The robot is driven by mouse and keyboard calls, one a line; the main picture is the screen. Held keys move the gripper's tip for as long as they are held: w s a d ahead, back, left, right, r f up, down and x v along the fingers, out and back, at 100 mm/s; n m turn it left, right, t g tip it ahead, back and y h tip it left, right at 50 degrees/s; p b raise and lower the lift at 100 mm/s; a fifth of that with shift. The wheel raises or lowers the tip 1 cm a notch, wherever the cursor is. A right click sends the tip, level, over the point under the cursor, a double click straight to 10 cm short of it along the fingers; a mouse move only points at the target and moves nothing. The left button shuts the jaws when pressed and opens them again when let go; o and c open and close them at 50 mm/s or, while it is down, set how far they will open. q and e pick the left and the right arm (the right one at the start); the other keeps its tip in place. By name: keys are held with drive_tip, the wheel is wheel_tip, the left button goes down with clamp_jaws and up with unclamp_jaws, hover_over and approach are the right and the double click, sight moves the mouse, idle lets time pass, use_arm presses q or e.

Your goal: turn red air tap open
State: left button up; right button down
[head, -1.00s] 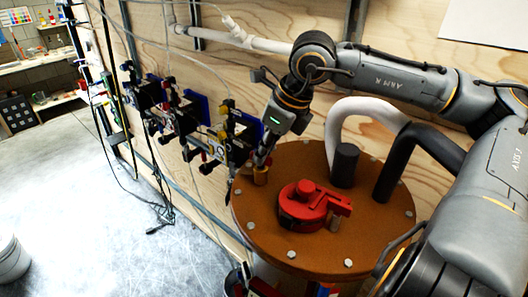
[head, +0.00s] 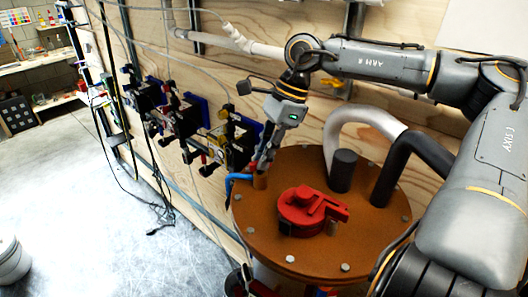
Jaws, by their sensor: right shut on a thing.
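A red round fitting with a short handle (head: 308,209) sits on top of the brown round lid (head: 290,255). It is the largest red part in view; I cannot tell whether it is the air tap. My right gripper (head: 262,165) points down at the lid's far left edge, just above a small copper-coloured cylinder (head: 261,181). It is apart from the red fitting. It is shut at a blue curved piece (head: 236,179), which sticks out to the left of the fingertips. The exact grip is too small to see. My left gripper is not in view.
A dark upright cylinder (head: 342,170) and thick white (head: 345,118) and black (head: 396,165) pipes rise from the lid's back right. Wall-mounted valve units (head: 235,140) with red and yellow parts are left of the gripper.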

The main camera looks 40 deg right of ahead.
drive_tip(key=n, duration=0.2)
drive_tip(key=n+g+b, duration=0.1)
drive_tip(key=n, duration=0.1)
drive_tip(key=shift+w+g, duration=0.2)
drive_tip(key=shift+g, duration=0.1)
drive_tip(key=shift+r+n+g+b, duration=0.15)
drive_tip(key=shift+n+g+b, duration=0.2)
drive_tip(key=shift+n, duration=0.55)
drive_tip(key=shift+w, duration=0.1)
drive_tip(key=c, duration=1.4)
unclamp_jaws()
drive_tip(key=v, duration=1.2)
